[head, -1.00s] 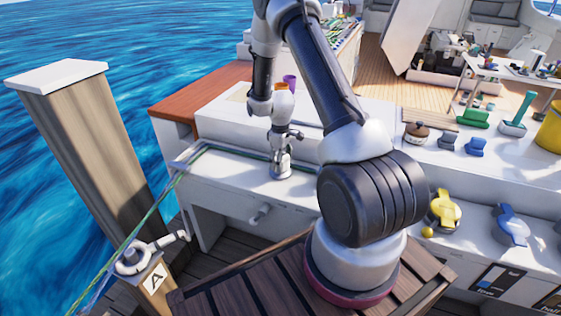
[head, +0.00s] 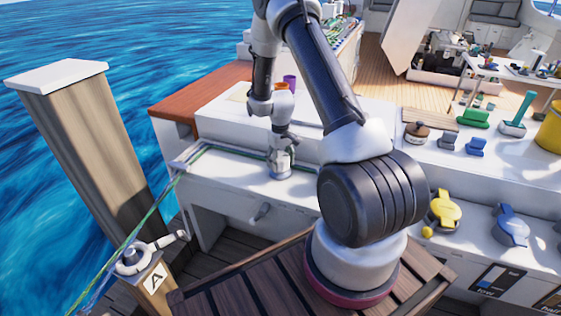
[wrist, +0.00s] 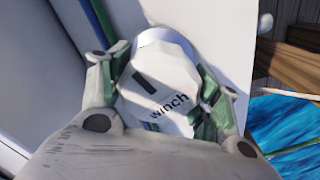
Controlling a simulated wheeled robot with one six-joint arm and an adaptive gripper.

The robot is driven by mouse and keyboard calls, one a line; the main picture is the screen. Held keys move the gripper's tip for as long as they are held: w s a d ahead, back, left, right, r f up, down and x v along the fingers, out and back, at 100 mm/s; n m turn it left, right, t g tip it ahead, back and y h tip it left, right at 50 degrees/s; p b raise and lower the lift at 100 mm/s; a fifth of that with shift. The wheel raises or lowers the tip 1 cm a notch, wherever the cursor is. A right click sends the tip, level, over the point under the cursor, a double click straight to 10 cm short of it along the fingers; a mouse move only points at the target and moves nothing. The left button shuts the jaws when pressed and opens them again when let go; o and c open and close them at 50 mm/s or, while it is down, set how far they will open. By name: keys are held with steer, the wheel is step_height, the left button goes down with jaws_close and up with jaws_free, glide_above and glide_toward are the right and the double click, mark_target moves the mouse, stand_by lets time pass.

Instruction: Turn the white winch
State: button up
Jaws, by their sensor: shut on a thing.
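The white winch (wrist: 158,75) fills the middle of the wrist view, with the word "winch" and a dark bar on its top. My gripper (wrist: 168,85) is shut on it, with a green-padded finger on each side of the winch head. In the head view my gripper (head: 281,146) reaches down onto the winch (head: 281,171), which stands on the white deck ledge. The upper part of the winch is hidden by the fingers there.
A tall wooden piling (head: 85,145) stands at left. Yellow (head: 445,210) and blue (head: 512,228) fittings sit to the right.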

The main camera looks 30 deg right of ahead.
mark_target(281, 156)
steer(key=o, duration=1)
step_height(281, 156, up, 12)
stand_by(0.6)
